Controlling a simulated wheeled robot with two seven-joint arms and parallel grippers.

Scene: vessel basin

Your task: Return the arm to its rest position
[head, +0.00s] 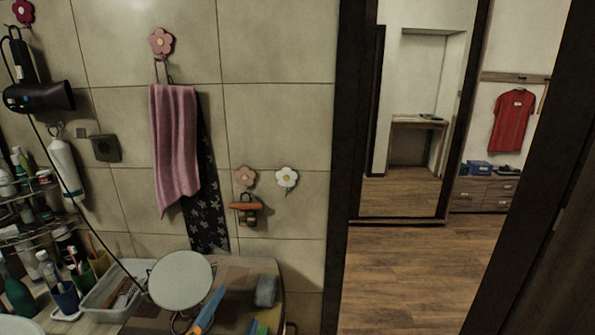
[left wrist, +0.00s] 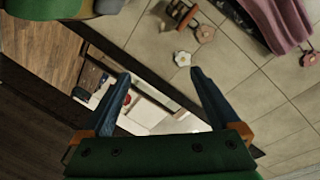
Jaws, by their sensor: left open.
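My left gripper (left wrist: 160,74) shows in the left wrist view, with its two dark blue fingers spread apart and nothing between them. Orange joints sit at the finger bases on a dark green body. Beyond the fingers are the tiled wall and the doorway, seen at a tilt. In the head view, a blue and orange piece at the bottom edge may be part of this gripper; I cannot tell for sure. My right gripper is in neither view.
A round mirror (head: 181,280) and a clear bin (head: 112,292) stand on the counter at lower left. A pink towel (head: 174,145) hangs on the wall. A hair dryer (head: 38,96) hangs at far left. The doorway floor (head: 410,270) is clear.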

